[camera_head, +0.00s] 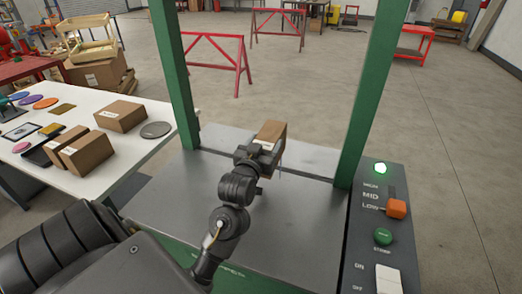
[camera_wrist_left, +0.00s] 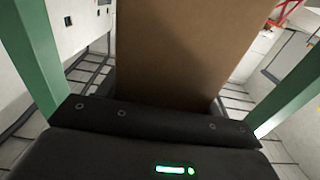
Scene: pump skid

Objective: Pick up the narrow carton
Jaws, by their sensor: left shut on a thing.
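A narrow brown carton (camera_head: 271,133) stands up from my left gripper (camera_head: 262,152) in the head view, between the two green posts. The left gripper is shut on it. In the left wrist view the carton (camera_wrist_left: 185,50) fills the upper middle, right against the dark gripper body (camera_wrist_left: 150,125). The gripper hides the carton's lower part, so I cannot tell whether it touches the metal surface below. My right gripper is not in view.
The grey metal bed (camera_head: 310,205) lies under the arm, with green posts (camera_head: 176,75) (camera_head: 367,90) on both sides. A control panel (camera_head: 375,230) is at right. A white table (camera_head: 95,165) at left holds several cartons (camera_head: 120,116) and discs.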

